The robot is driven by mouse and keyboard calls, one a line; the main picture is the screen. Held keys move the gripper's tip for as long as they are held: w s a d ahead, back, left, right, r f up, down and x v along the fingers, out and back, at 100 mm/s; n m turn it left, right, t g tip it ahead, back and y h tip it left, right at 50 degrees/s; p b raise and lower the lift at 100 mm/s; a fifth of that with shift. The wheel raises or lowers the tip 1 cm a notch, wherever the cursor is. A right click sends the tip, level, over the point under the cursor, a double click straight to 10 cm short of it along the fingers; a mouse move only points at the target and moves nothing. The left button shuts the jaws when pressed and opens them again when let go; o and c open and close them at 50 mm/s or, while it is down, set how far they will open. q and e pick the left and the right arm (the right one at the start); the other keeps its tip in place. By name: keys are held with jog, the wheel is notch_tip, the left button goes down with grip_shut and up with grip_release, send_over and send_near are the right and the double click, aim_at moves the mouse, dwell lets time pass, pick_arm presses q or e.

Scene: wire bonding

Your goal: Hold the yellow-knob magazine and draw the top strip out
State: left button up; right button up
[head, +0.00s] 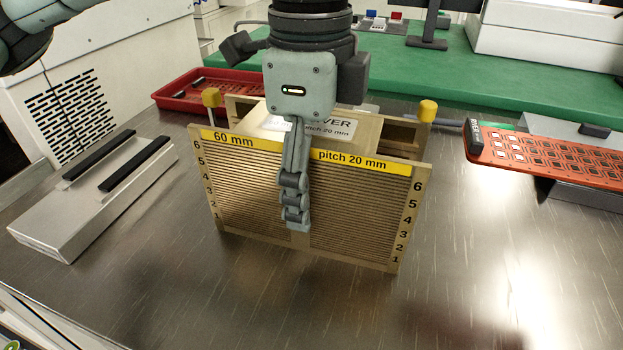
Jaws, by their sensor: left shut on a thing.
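The magazine (255,200) is a tan, slotted box standing upright on the metal table in the head view. Yellow labels read "60 mm" and "pitch 20 mm", and numbers 1 to 6 run up both sides. My left gripper (296,215) comes down from above and is shut on the magazine, one finger lying against its slotted front face. The other finger is hidden behind. An orange strip (550,160) with rows of small pads and a black end piece lies at the right, apart from the magazine. My right gripper is not in view.
A grey block with two black bars (95,195) sits at the left. A red tray (185,100) stands behind the magazine at the left. A green mat (480,65) covers the back. The metal table in front of the magazine is clear.

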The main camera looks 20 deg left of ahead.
pick_arm(q)
jog(key=o, duration=1.7)
jog(key=shift+s+f, duration=0.2)
jog(key=shift+f, duration=0.25)
jog(key=shift+o, duration=0.8)
jog(key=shift+w+r, duration=0.15)
